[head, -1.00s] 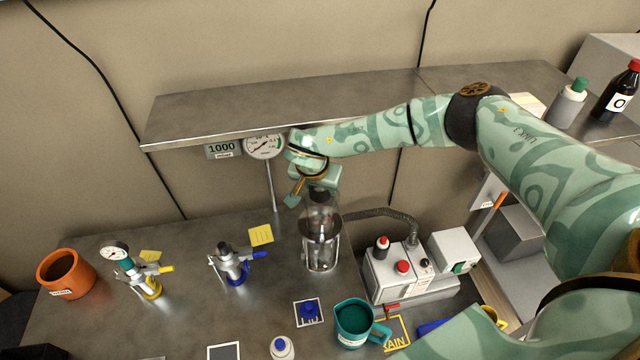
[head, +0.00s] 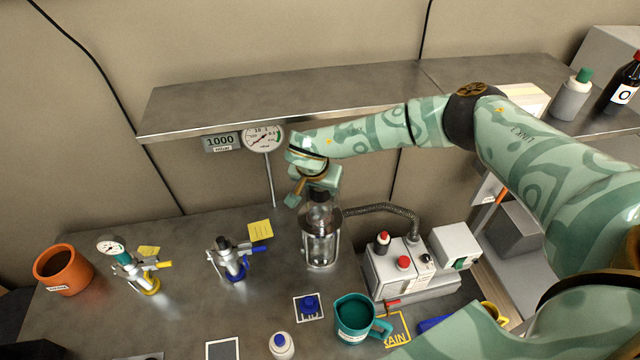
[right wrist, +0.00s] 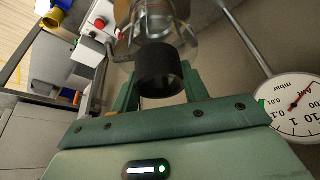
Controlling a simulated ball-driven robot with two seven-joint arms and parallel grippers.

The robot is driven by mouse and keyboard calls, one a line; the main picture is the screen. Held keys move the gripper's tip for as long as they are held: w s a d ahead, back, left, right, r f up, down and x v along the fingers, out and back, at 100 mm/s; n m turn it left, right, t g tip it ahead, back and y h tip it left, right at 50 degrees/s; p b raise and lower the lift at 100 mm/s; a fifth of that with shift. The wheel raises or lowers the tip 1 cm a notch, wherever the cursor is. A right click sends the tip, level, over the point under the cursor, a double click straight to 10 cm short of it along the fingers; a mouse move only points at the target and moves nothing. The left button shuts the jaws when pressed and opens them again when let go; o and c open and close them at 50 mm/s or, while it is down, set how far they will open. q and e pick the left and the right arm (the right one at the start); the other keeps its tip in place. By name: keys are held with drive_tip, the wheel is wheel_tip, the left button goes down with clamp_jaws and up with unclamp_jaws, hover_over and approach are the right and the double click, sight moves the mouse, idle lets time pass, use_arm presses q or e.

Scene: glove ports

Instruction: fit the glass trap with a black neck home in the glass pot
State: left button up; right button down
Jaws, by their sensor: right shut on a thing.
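The glass trap (head: 317,215) with its black neck (head: 320,196) stands upright below my right gripper (head: 307,194) in the head view. The gripper is shut on the neck, which also shows in the right wrist view (right wrist: 160,72) between the fingers, with the clear glass beyond it. The glass pot (head: 320,251) is directly under the trap. Their clear outlines overlap, so I cannot tell how deep the trap sits. My left gripper is not in view.
A pump box (head: 402,274) with a grey hose (head: 385,207) stands right of the pot. A shelf (head: 300,98) runs behind, with a gauge (head: 263,138) below it. A teal mug (head: 352,318) and a blue-topped piece (head: 309,304) are in front.

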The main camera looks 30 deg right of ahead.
drive_tip(key=shift+f+b, duration=2.6)
drive_tip(key=shift+f, duration=1.55)
drive_tip(key=c, duration=0.7)
unclamp_jaws()
drive_tip(key=shift+o, duration=0.2)
drive_tip(key=p+v, duration=0.2)
drive_tip(key=v, duration=1.4)
drive_tip(key=shift+r, duration=0.15)
